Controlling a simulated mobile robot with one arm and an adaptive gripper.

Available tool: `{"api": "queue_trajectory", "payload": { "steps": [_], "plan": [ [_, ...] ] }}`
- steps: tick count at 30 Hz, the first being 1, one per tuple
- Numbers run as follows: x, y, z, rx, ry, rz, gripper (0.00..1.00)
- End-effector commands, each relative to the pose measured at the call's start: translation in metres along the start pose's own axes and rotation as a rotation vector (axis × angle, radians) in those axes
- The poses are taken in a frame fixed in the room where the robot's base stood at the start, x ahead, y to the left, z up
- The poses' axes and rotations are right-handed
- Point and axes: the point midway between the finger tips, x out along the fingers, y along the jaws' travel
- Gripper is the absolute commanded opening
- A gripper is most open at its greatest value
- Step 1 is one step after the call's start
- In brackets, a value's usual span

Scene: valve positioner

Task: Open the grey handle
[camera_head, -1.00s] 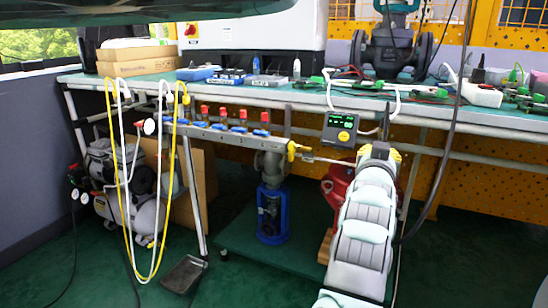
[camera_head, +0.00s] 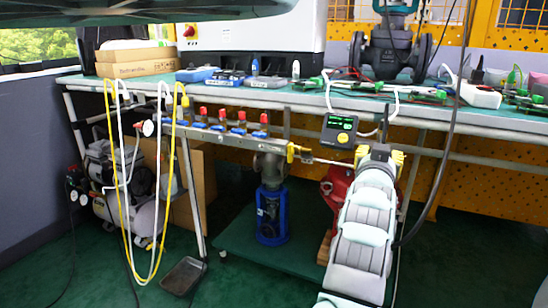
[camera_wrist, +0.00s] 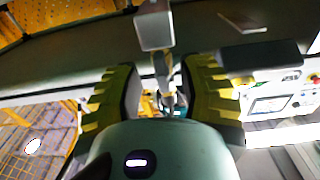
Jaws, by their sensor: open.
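My gripper (camera_head: 380,155) has yellow-and-black fingers and is below the bench edge, to the right of a small black box with a green display (camera_head: 339,131). In the wrist view my gripper (camera_wrist: 162,92) is open, its two fingers spread on either side of a narrow gap. A grey metal piece (camera_wrist: 154,27) shows above the gap, with small metal parts reaching down between the fingers. I cannot tell whether this is the grey handle. A thin metal rod (camera_head: 328,161) runs from the yellow fitting (camera_head: 292,150) towards my gripper. My arm hides what lies behind it.
A manifold (camera_head: 225,137) with several red-and-blue valves runs under the bench (camera_head: 290,98). A blue-bodied valve (camera_head: 271,215) stands below it, and a red part (camera_head: 336,185) is close left of my arm. A dark cable (camera_head: 440,165) hangs to the right. Yellow and white hoses hang at left.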

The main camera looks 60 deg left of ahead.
Motion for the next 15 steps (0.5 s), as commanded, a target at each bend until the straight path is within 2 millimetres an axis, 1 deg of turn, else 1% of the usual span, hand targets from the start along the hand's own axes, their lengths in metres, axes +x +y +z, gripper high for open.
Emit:
{"api": "queue_trajectory", "payload": {
  "steps": [4, 9, 15],
  "plan": [
    [-0.016, -0.004, 0.001, 0.001, -0.002, -0.009, 0.39],
    [-0.041, -0.005, 0.002, 0.001, -0.004, -0.012, 0.39],
    [-0.063, -0.004, 0.000, 0.000, -0.001, -0.010, 0.39]
  ]
}}
